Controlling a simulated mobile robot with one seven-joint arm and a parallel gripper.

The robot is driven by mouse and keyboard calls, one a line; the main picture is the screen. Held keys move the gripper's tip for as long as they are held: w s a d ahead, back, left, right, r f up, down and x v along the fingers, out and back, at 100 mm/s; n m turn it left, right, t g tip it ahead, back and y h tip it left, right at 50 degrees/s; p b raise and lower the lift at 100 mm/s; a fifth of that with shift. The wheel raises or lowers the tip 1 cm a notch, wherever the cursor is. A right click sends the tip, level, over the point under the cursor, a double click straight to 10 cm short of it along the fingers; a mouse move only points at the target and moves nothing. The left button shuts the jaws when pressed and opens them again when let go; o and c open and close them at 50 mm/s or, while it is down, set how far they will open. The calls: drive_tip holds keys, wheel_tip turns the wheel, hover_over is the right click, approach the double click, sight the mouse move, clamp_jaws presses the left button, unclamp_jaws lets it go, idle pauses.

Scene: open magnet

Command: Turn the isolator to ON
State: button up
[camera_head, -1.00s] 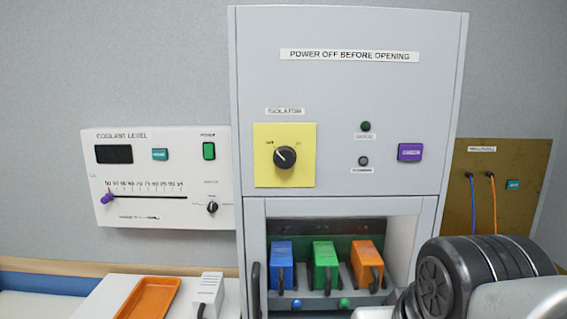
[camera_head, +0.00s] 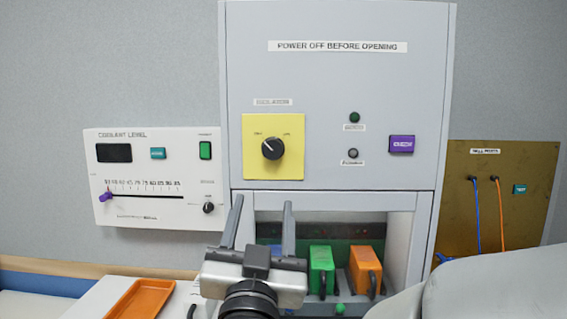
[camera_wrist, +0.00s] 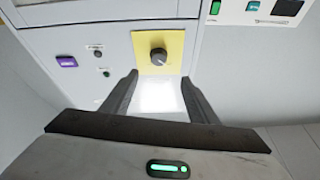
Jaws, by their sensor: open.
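The isolator is a black round knob (camera_head: 272,148) on a yellow square plate (camera_head: 257,173), on the upper front of the grey cabinet. Its pointer line faces up-left, towards the left-hand mark; the small lettering is too blurred to read surely. In the wrist view the knob (camera_wrist: 158,57) and yellow plate (camera_wrist: 176,42) lie ahead, beyond the fingertips. My gripper (camera_head: 263,205) is open and empty, with its fingers pointing up, below the plate in the head view. In the wrist view its two fingers (camera_wrist: 162,80) stand apart, with the knob between their lines and not touched.
A purple button (camera_head: 402,144) and two small round indicators sit right of the plate. The open bay below holds green (camera_head: 320,262) and orange (camera_head: 366,265) blocks. A coolant panel (camera_head: 150,213) is at left, a brown port panel (camera_head: 460,215) at right, an orange tray (camera_head: 133,299) below.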

drive_tip(key=p, duration=0.4)
approach(272, 151)
drive_tip(key=x, duration=0.8)
drive_tip(key=shift+w, duration=0.2)
drive_tip(key=shift+h, duration=0.4)
drive_tip(key=c, duration=1)
